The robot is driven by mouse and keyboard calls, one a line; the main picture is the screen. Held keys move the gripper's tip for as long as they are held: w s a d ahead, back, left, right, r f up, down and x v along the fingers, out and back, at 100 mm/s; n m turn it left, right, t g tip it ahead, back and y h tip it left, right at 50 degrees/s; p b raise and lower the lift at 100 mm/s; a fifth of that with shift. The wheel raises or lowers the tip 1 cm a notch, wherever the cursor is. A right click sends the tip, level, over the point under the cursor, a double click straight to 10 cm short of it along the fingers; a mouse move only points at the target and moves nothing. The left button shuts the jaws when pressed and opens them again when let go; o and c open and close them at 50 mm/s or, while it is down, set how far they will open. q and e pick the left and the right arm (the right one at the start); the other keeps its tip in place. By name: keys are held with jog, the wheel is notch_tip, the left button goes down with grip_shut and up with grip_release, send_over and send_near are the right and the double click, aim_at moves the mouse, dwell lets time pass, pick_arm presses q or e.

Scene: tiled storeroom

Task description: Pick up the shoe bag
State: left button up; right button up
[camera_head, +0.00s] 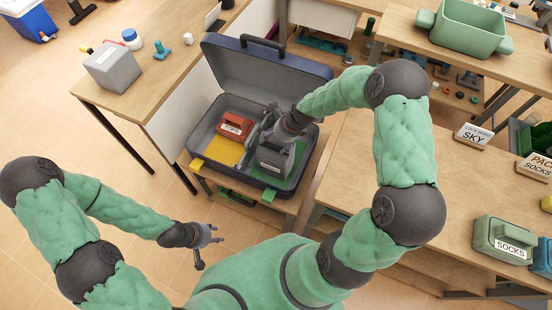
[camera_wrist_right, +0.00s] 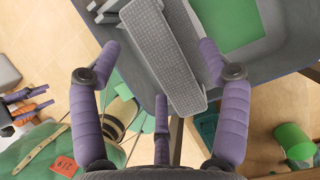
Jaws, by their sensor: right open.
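A grey bag (camera_head: 273,162), which I take to be the shoe bag, stands in the right half of the open suitcase (camera_head: 190,140), beside a green patch. My right gripper (camera_head: 272,130) is over the case at this bag. In the right wrist view the grey bag (camera_wrist_right: 162,50) lies between the spread fingers of my right gripper (camera_wrist_right: 160,75), which is open. I cannot tell whether any finger touches it. My left gripper (camera_head: 212,235) hangs low in front of the case, away from it; its finger opening is too small to judge.
A red pouch labelled TOPS (camera_head: 235,126) and a yellow patch (camera_head: 218,150) are in the case's left half. The raised lid (camera_head: 265,75) stands behind. A wooden table (camera_head: 360,170) is at right, with a green SOCKS bag (camera_head: 497,240). A grey box (camera_head: 112,66) stands on the left table.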

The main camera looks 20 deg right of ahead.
jog(key=shift+x, duration=1)
jog(key=shift+f, duration=0.1)
jog(key=shift+w, duration=0.1)
grip_shut()
